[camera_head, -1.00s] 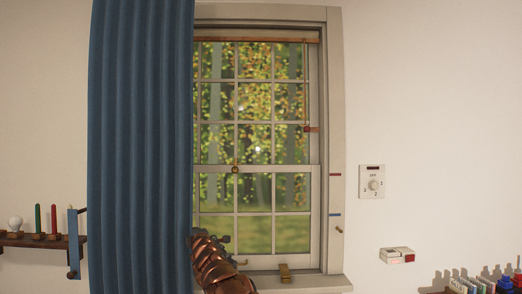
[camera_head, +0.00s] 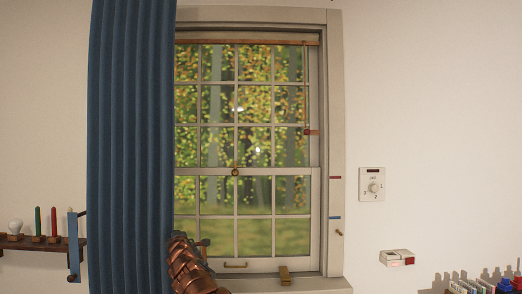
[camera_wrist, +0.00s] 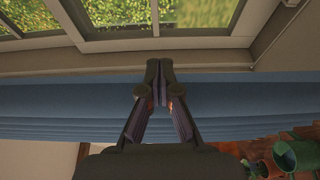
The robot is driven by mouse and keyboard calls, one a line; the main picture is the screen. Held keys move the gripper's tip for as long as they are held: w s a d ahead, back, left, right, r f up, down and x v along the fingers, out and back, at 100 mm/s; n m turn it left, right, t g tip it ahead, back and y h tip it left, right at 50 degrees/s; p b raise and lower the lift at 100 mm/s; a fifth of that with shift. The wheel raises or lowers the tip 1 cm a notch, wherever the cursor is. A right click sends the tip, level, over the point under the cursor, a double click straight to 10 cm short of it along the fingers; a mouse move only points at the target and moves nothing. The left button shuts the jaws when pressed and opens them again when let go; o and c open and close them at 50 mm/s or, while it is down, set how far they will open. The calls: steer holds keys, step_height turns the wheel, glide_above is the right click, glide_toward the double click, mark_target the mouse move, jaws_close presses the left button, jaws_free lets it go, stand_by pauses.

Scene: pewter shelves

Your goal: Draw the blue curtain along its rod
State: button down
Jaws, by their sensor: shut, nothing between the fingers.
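The blue curtain (camera_head: 130,150) hangs in vertical folds at the left of the window in the head view, its right edge over the window's left side. The rod is out of view above. My copper-coloured arm reaches up to the curtain's lower right edge, and my gripper's fingers are hard to make out there. In the wrist view my gripper (camera_wrist: 160,66) is shut with its fingertips together and nothing between them. The curtain (camera_wrist: 60,112) spans that view as a blue band behind the fingers. I cannot tell whether the fingers touch the cloth.
The window (camera_head: 250,150) has a sill, a handle and a latch. Right of it are a dial switch (camera_head: 372,184) and a small white box (camera_head: 397,257). A shelf (camera_head: 40,243) with candles and a bulb is at left. Green pots (camera_wrist: 284,156) show in the wrist view.

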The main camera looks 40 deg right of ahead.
mark_target(163, 236)
steer(key=w+a+p, duration=0.1)
steer(key=a+p, duration=0.1)
steer(key=w+a+p, duration=0.2)
steer(key=shift+w+a+r, duration=0.15)
steer(key=shift+w+a, duration=0.05)
steer(key=shift+a, duration=0.15)
steer(key=shift+s+d+f+b, duration=0.15)
steer(key=shift+s+f+b, duration=0.1)
steer(key=shift+b, duration=0.55)
steer(key=b, duration=0.1)
steer(key=s+b, duration=0.1)
steer(key=shift+a+f+b, duration=0.1)
steer(key=shift+a+b, duration=0.1)
steer(key=shift+b, duration=0.1)
steer(key=shift+s+b, duration=0.4)
steer(key=shift+b, duration=0.45)
steer(key=shift+s+a+b, duration=0.2)
steer(key=shift+s+b, duration=0.2)
steer(key=shift+b, duration=0.4)
steer(key=shift+s+a+b, duration=0.2)
steer(key=shift+s+b, duration=0.35)
steer(key=shift+b, duration=0.2)
steer(key=shift+s+b, duration=0.25)
steer(key=shift+b, duration=0.15)
steer(key=shift+b+v, duration=0.95)
steer(key=shift+b, duration=0.1)
steer(key=shift+b+v, duration=1.55)
steer(key=shift+v, duration=0.55)
